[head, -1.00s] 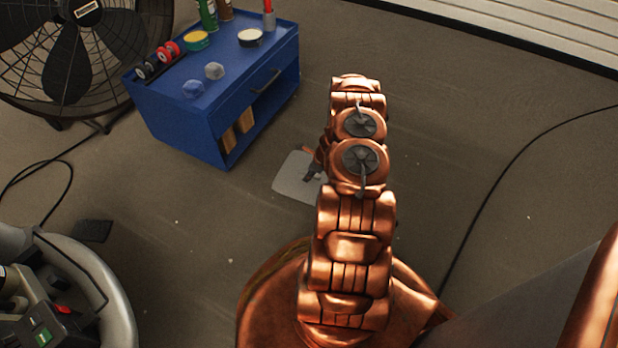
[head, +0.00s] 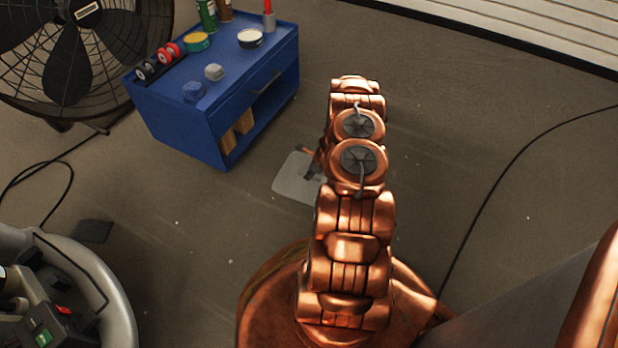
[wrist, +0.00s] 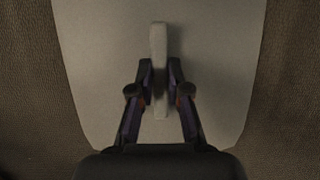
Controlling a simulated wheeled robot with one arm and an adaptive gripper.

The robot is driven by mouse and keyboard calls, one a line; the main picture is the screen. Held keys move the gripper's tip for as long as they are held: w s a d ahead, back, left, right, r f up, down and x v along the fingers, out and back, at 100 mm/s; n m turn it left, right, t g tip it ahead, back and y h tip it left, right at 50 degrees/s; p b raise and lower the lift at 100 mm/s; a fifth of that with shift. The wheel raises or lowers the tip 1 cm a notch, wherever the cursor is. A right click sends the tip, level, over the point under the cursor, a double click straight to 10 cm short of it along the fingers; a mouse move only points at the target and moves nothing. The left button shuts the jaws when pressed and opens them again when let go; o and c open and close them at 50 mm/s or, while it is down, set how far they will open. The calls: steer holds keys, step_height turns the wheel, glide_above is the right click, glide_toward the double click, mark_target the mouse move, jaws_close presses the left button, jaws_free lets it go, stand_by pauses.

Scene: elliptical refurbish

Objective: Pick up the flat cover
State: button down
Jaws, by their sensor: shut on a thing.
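The flat cover (head: 291,184) is a pale grey plate with rounded corners, just left of my arm in the head view. Its right part is hidden by the arm. In the wrist view the cover (wrist: 100,60) fills the middle, with a narrow raised grip bar (wrist: 159,45) running along its centre. My gripper (wrist: 160,77) is shut on this bar, one finger on each side. In the head view my gripper (head: 312,172) shows only partly beside the arm. The cover looks flat at floor level; I cannot tell whether it touches the floor.
A blue cabinet (head: 180,120) with cans and tape on top stands at upper left, beside a large black fan (head: 70,60). A grey round container (head: 110,285) holds items at lower left. A black cable (head: 500,190) lies on the right. Floor around the cover is clear.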

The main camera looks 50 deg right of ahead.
mark_target(311, 185)
steer(key=shift+s+f, duration=0.1)
step_height(311, 185, up, 4)
steer(key=shift+r+p, duration=0.15)
steer(key=shift+p, duration=1.05)
steer(key=shift+s+a, duration=1.05)
steer(key=shift+a, duration=0.1)
steer(key=shift+s+a, duration=0.1)
steer(key=shift+s, duration=0.15)
steer(key=shift+s+a+r+p, duration=0.15)
steer(key=shift+s+a+p, duration=0.35)
steer(key=shift+s+a, duration=1.05)
steer(key=shift+s+a+r, duration=0.1)
steer(key=shift+s+a, duration=0.3)
steer(key=shift+s, duration=0.1)
steer(key=shift+s+a, duration=0.5)
steer(key=shift+a, duration=0.1)
steer(key=shift+s+a+r+p, duration=0.15)
steer(key=shift+s+a+p, duration=0.3)
steer(key=shift+s+a, duration=0.2)
steer(key=shift+s+a+r+p, duration=0.15)
steer(key=shift+s+a+p, duration=0.35)
steer(key=shift+s, duration=0.1)
steer(key=shift+s+a+p, duration=0.35)
steer(key=shift+s+a, duration=0.2)
steer(key=shift+s, duration=0.1)
